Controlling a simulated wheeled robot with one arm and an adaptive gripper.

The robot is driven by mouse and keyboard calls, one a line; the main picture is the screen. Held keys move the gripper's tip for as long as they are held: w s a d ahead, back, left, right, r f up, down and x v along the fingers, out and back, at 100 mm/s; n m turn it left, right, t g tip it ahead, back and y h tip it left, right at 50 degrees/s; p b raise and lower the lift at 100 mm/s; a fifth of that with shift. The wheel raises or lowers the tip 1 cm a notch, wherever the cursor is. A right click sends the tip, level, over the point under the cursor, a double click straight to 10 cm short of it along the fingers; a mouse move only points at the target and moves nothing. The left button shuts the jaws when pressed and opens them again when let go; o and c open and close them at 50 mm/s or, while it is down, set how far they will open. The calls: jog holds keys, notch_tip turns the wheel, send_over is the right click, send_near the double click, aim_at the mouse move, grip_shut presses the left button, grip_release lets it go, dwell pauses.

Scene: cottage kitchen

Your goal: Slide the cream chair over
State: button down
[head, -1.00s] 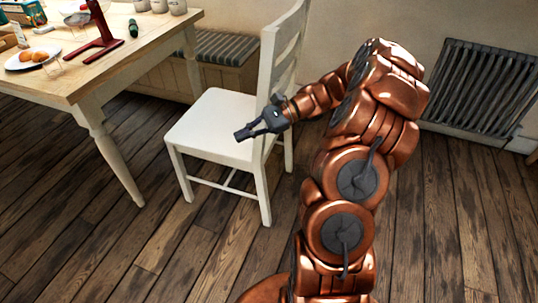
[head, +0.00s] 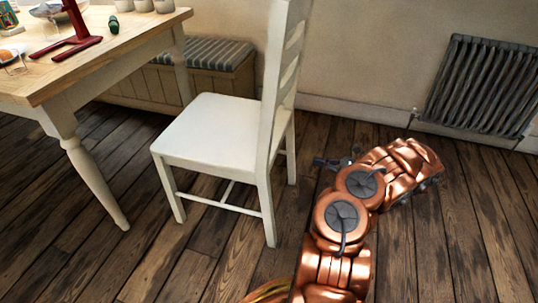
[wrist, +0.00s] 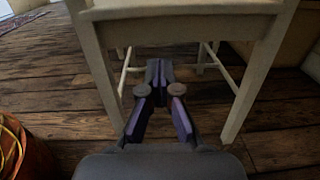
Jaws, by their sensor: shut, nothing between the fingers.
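The cream chair (head: 219,133) stands upright on the wooden floor, its seat facing the table at left and its tall slatted back on the right. My gripper (head: 330,162) is low on the right of the chair, behind its back, partly hidden by my arm. In the wrist view my gripper (wrist: 158,68) is shut and empty, pointing under the chair (wrist: 180,12) between two of its legs. Its fingers appear apart from the legs; whether they touch anything of the chair I cannot tell.
The wooden table (head: 112,51) stands left of the chair with several items on top. A bench with a striped cushion (head: 203,55) is against the wall behind. A dark radiator (head: 481,86) is on the right wall. Floor (head: 470,215) at the right is clear.

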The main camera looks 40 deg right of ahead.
jog(key=b+x, duration=0.3)
jog(key=x, duration=1)
jog(key=shift+w, duration=0.25)
